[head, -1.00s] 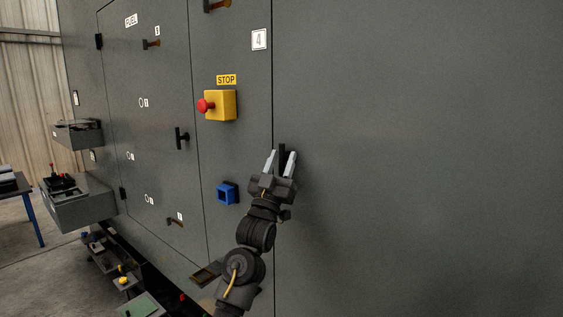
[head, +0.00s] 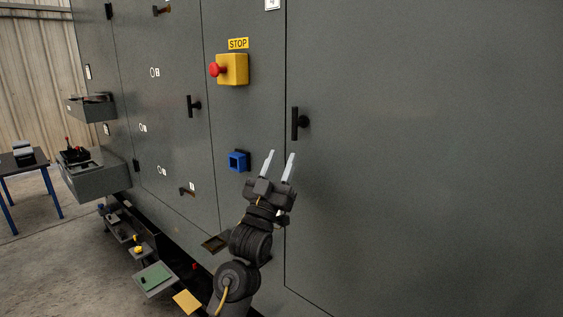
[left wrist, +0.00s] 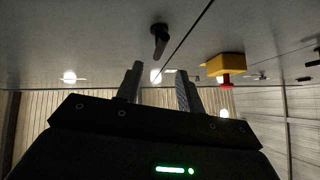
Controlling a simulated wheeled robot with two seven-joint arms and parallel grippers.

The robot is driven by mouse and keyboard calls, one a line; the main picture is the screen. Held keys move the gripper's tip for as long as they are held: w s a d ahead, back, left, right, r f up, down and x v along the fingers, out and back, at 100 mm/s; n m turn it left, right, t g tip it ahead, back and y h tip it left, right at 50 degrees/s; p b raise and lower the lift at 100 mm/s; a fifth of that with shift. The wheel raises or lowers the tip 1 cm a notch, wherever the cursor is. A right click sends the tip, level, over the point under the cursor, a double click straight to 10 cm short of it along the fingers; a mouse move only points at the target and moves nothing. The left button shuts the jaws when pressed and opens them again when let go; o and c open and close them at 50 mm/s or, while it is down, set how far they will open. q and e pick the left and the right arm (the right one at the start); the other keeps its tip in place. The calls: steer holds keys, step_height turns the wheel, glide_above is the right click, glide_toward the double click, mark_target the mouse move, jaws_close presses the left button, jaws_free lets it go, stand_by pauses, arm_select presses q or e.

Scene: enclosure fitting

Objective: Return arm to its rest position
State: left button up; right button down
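My left gripper (head: 279,168) is in front of the grey enclosure (head: 420,150), below a black T-handle (head: 297,123) on the large right door. Its two pale fingers are apart with nothing between them. In the left wrist view the gripper (left wrist: 158,85) also shows open and empty, with the dark handle (left wrist: 160,40) beyond the fingertips and apart from them. My right gripper is in neither view.
A yellow box with a red stop button (head: 232,69) and a blue square socket (head: 238,161) sit left of my gripper. Grey drawers (head: 95,180) stick out at the left. Low trays (head: 155,278) lie near the floor. The right door's front is clear.

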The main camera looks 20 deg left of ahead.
arm_select(q)
steer(key=w+f+g+y, duration=0.1)
steer(key=w+f+g, duration=0.2)
steer(key=f, duration=1.1)
steer(key=w+f+g, duration=0.3)
steer(key=f, duration=1)
steer(key=s+a+f+g+y, duration=0.1)
steer(key=s+f+g, duration=0.4)
steer(key=f, duration=1.1)
steer(key=s+f+g, duration=0.2)
steer(key=s+f, duration=0.4)
steer(key=f, duration=1.1)
steer(key=s+a+f+g+y, duration=0.15)
steer(key=s+f+g, duration=0.25)
steer(key=s+f, duration=0.8)
steer(key=s+a+f+g, duration=0.2)
steer(key=s+f+g, duration=0.1)
steer(key=s+f, duration=0.9)
steer(key=s+a+f+g, duration=0.2)
steer(key=s+f, duration=0.1)
steer(key=s, duration=1.1)
steer(key=s+a+f+m+g, duration=0.1)
steer(key=s+f+g, duration=0.2)
steer(key=s, duration=1.2)
steer(key=shift+s+a+f+g+y, duration=0.2)
steer(key=shift+a+g+y, duration=0.1)
steer(key=shift+a+y, duration=0.1)
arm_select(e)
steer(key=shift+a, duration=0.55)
